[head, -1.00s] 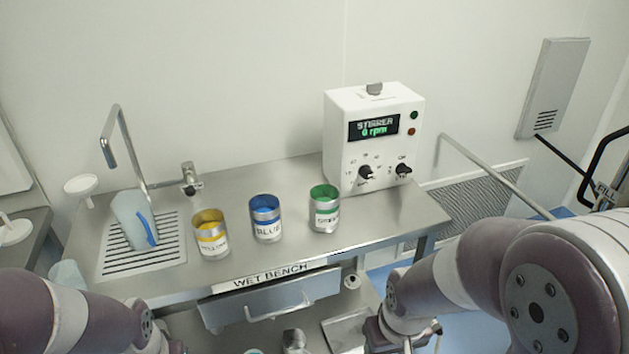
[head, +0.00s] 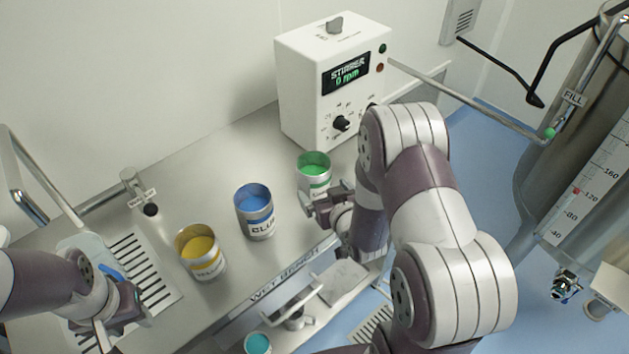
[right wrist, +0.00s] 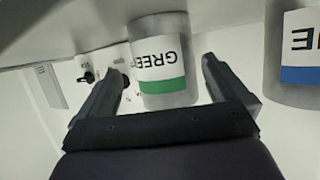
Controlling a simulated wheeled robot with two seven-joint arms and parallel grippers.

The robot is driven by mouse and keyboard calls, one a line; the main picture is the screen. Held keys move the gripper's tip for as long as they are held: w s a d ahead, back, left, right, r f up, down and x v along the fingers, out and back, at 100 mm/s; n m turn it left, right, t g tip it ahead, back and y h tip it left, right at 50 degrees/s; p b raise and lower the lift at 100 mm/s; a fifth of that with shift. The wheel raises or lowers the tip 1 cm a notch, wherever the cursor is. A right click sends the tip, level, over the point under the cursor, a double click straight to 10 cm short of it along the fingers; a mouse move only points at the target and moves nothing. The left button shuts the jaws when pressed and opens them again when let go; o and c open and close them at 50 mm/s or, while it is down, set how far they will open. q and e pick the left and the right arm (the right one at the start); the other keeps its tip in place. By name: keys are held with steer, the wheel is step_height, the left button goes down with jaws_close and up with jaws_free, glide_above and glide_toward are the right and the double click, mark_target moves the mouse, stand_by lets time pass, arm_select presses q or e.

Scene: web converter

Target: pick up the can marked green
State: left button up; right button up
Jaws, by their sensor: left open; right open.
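The can marked green (head: 314,172), a metal can with green inside, stands upright on the bench beside the stirrer box. It also shows in the right wrist view (right wrist: 163,60), upside down, with its "GREEN" label and green band facing the camera. My right gripper (head: 318,205) is open at the front of this can. In the right wrist view its fingers (right wrist: 163,72) appear on either side of the can's picture, with gaps; how far the can lies between them is unclear. My left gripper (head: 118,325) is open over the bench's left end, away from the cans.
The blue can (head: 256,222) stands just left of the green one, and the yellow can (head: 203,262) further left. The white stirrer box (head: 305,95) stands close behind the green can. A tap (head: 135,185) and a slotted drain (head: 150,280) are at left.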

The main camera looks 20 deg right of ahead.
mark_target(313, 168)
steer(key=x, duration=0.4)
steer(key=shift+w+a+p, duration=0.25)
steer(key=shift+a+p, duration=0.05)
steer(key=shift+p, duration=0.1)
steer(key=shift+w+d+f, duration=0.1)
steer(key=shift+w+f, duration=0.15)
steer(key=shift+w, duration=0.1)
steer(key=shift+r, duration=0.1)
steer(key=c, duration=1.1)
